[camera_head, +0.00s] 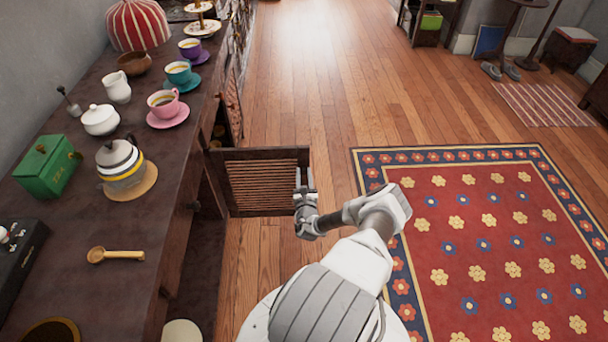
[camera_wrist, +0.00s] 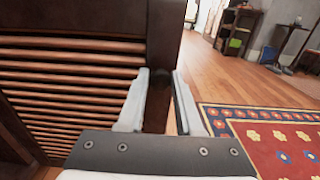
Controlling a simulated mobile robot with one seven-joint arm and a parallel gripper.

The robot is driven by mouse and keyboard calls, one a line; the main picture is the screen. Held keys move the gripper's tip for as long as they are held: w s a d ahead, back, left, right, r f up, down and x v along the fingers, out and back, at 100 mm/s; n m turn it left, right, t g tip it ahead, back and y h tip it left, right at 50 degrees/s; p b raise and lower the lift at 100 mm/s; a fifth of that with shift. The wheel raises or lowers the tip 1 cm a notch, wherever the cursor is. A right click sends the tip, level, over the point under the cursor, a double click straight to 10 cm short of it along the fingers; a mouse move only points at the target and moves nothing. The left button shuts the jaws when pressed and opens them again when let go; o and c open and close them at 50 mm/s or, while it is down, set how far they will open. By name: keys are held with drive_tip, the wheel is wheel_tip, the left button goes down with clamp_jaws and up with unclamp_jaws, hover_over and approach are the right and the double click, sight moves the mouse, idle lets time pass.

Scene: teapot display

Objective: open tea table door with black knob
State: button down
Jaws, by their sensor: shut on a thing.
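The tea table (camera_head: 115,240) runs along the left. Its slatted door (camera_head: 262,182) stands swung out from the table front into the room, and it fills the left of the wrist view (camera_wrist: 75,80). My gripper (camera_head: 304,190) is shut on the door at its free edge. In the wrist view its fingers (camera_wrist: 158,100) stand on either side of the dark edge board. A small dark round shape, perhaps the black knob (camera_wrist: 155,88), shows between them. I cannot tell if the fingers press the knob or the edge.
Another dark knob (camera_head: 194,206) is on the nearer table front. Cups, a teapot (camera_head: 122,170), a green box (camera_head: 47,166) and a wooden spoon (camera_head: 115,255) stand on the tabletop. The floor beyond the door is clear; a patterned rug (camera_head: 480,235) lies right.

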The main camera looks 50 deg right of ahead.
drive_tip(key=c, duration=0.9)
unclamp_jaws()
drive_tip(key=p+v, duration=0.3)
drive_tip(key=v, duration=0.9)
